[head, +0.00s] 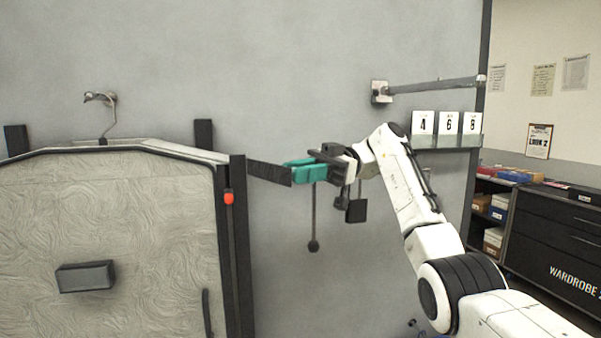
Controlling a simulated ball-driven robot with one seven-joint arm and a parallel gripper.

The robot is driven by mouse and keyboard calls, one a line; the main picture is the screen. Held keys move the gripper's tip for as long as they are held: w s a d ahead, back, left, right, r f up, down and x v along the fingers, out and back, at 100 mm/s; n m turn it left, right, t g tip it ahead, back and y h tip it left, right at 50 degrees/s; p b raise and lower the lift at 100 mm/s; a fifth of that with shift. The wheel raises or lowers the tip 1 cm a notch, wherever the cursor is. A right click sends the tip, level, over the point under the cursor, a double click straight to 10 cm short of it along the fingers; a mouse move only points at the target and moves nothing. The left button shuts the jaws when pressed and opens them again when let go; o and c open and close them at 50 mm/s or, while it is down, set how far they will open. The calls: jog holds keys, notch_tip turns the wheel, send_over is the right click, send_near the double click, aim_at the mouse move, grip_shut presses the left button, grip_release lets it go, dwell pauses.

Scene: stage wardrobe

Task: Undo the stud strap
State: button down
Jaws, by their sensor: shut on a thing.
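The strap (268,173) is a flat dark band that reaches right from the dark upright edge (239,250) of a pale quilted case or cover (130,225). Its right end goes to the teal fingertips of my gripper (295,172), which is shut on it. The strap stands out sideways over the grey wall, roughly level with a slight downward slope. The end between my fingers is hidden. A small orange-red piece (228,198) sits on the cover's right edge, below the strap.
A thin rod with a ball end (313,246) hangs below my gripper, and a dark block (356,211) hangs beside it. A wall rail (432,86) and number cards (447,123) are above right. Drawers (555,235) stand far right. The wall below the strap is mostly clear.

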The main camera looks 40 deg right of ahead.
jog(key=c, duration=1)
grip_release()
jog(key=shift+f, duration=0.1)
jog(key=s+a+r+b, duration=0.1)
jog(key=s+r, duration=0.3)
jog(key=s+r+b, duration=0.1)
jog(key=s+r, duration=0.3)
jog(key=s, duration=0.1)
jog(key=s+a+r+b, duration=0.1)
jog(key=s+r, duration=0.3)
jog(key=r, duration=0.1)
jog(key=shift+s+a, duration=0.3)
jog(key=shift+s, duration=0.05)
jog(key=shift+s, duration=0.1)
